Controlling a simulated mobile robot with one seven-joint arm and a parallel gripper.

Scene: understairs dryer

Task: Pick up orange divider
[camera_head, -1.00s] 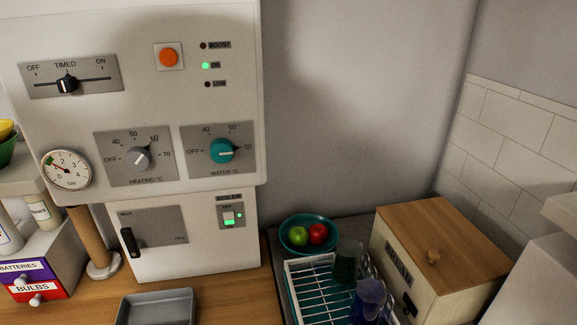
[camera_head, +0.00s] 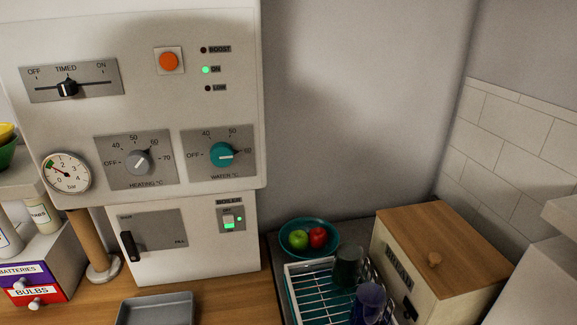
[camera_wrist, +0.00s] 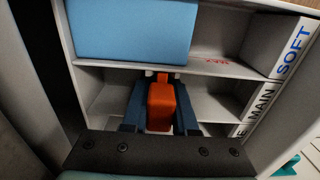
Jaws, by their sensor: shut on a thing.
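The orange divider (camera_wrist: 161,104) stands between the two dark blue fingers of my gripper (camera_wrist: 160,90) in the wrist view. The fingers are shut on it, one on each side. It sits over the middle compartment of a pale drawer (camera_wrist: 228,72), at the row labelled MAIN. Its lower end is hidden by the dark gripper body, so I cannot tell whether it touches the drawer floor. The head view shows neither the divider nor my gripper.
A blue block (camera_wrist: 132,30) covers part of the compartment labelled SOFT. Drawer walls stand close around the fingers. In the head view, a boiler panel (camera_head: 235,100), a grey tray (camera_head: 155,309), a dish rack (camera_head: 315,285) and a wooden-topped box (camera_head: 445,240) stand apart.

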